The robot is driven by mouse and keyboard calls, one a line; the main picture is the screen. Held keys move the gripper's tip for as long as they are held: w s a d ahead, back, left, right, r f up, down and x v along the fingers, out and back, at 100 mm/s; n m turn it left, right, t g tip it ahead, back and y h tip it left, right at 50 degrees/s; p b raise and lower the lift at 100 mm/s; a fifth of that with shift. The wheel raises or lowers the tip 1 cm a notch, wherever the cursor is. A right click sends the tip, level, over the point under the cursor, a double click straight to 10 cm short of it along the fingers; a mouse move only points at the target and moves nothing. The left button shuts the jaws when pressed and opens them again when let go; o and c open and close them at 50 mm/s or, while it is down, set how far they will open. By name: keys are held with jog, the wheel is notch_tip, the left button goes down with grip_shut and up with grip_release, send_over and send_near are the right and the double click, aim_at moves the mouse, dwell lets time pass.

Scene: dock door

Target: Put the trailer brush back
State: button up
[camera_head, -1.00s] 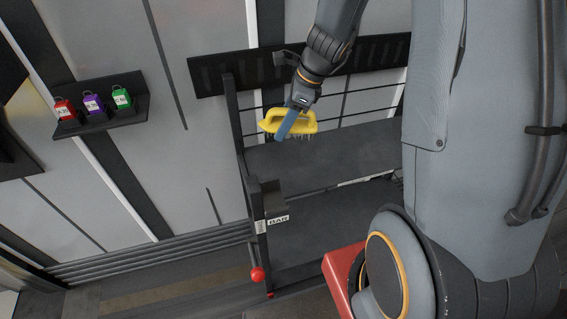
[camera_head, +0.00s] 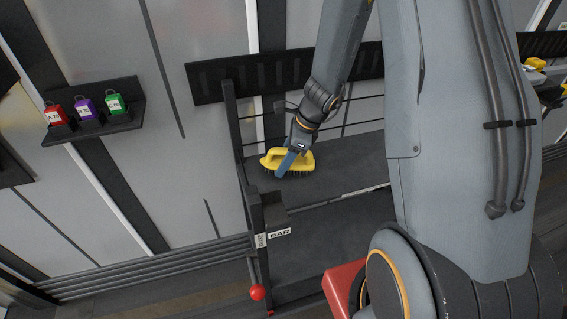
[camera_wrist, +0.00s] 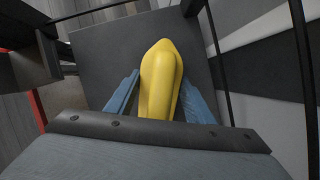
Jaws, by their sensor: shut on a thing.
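The trailer brush (camera_head: 303,161) has a yellow handle body and dark bristles facing down. My gripper (camera_head: 287,163) is shut on it, with one blue finger showing across its near side. In the wrist view the yellow brush (camera_wrist: 160,80) lies between the two blue fingers of my gripper (camera_wrist: 160,97). The brush is at the upper shelf (camera_head: 340,176) of a dark rack, low over its left part. I cannot tell whether the bristles touch the shelf. The same shelf board shows beneath the brush in the wrist view (camera_wrist: 100,55).
A rack post (camera_head: 238,140) stands just left of the brush, and thin rails run behind it. A small dark box labelled BAR (camera_head: 278,222) is at the rack's front. Red, purple and green padlocks (camera_head: 88,107) sit on a wall shelf at left. The shelf right of the brush is clear.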

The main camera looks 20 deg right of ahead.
jog(key=shift+f, duration=0.5)
jog(key=o, duration=1)
jog(key=shift+f, duration=0.1)
jog(key=v, duration=1)
jog(key=shift+d+r, duration=0.1)
jog(key=shift+r, duration=0.3)
jog(key=shift+s+d+r, duration=0.15)
jog(key=shift+s+r, duration=0.05)
jog(key=shift+r, duration=0.4)
jog(key=shift+s+a+r+n+g+h, duration=0.2)
jog(key=shift+s+a+r+n+h, duration=0.45)
jog(key=shift+s+n, duration=2.5)
jog(key=shift+s+a+r+n+g+h, duration=0.2)
jog(key=shift+s+a+r+n+h, duration=0.45)
jog(key=shift+s+n, duration=2.55)
jog(key=shift+s+a+r+n+g+h, duration=0.3)
jog(key=shift+s+n+h, duration=0.8)
jog(key=shift+n, duration=3.85)
